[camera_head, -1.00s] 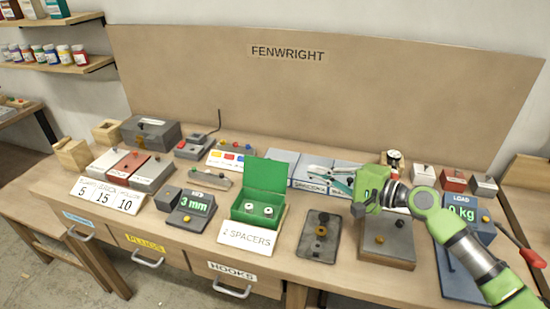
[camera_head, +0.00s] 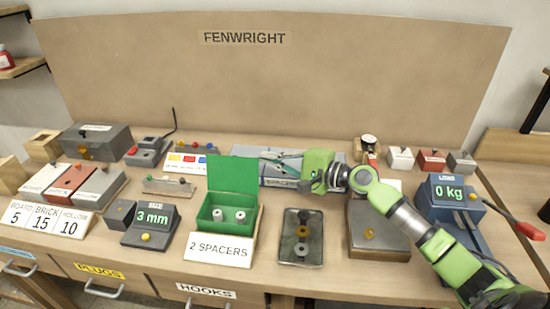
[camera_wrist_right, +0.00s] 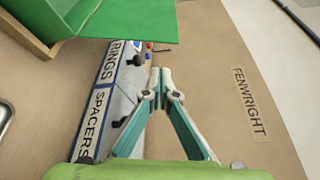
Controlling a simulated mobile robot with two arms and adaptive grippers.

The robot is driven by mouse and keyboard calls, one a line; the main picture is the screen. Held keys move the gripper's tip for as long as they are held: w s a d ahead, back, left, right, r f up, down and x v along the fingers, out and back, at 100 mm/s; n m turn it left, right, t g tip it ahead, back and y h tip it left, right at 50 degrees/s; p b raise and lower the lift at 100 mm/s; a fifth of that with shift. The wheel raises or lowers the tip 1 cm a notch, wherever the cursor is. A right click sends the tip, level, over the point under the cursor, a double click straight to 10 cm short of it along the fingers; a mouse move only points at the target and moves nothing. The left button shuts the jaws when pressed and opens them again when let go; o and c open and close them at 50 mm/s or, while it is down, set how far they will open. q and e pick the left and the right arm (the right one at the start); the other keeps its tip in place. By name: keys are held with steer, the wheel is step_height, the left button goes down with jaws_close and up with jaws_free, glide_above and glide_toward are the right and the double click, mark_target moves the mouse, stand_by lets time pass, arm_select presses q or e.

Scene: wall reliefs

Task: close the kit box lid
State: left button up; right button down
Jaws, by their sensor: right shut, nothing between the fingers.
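The green kit box (camera_head: 229,229) stands open on the bench, with its lid (camera_head: 231,174) upright at the back. Two pale spacers (camera_head: 228,216) are inside it. A card reading "2 SPACERS" (camera_head: 218,250) is at its front. My right gripper (camera_head: 266,158) is to the right of the raised lid, its fingers pointing left and apart from it. In the right wrist view, the shut, empty fingers (camera_wrist_right: 161,76) are over the bins, and the green lid (camera_wrist_right: 112,17) shows at the upper left. My left gripper is not in view.
Labelled bins (camera_wrist_right: 96,105) lie under the right gripper. A dark tray with rings (camera_head: 301,252) and a grey block (camera_head: 375,238) are right of the box. The 3 mm gauge (camera_head: 149,222) is to its left. A brown back panel (camera_head: 270,90) stands behind.

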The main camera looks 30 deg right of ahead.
mark_target(246, 159)
steer(key=p+x, duration=0.1)
steer(key=x, duration=0.5)
steer(key=shift+w+a+r, duration=0.1)
steer(key=shift+w+a, duration=0.1)
steer(key=s+a+p, duration=0.1)
steer(key=s+a+r+p, duration=0.1)
steer(key=s+p, duration=0.1)
steer(key=shift+s, duration=0.15)
steer(key=shift+f, duration=0.1)
steer(key=shift+a, duration=0.15)
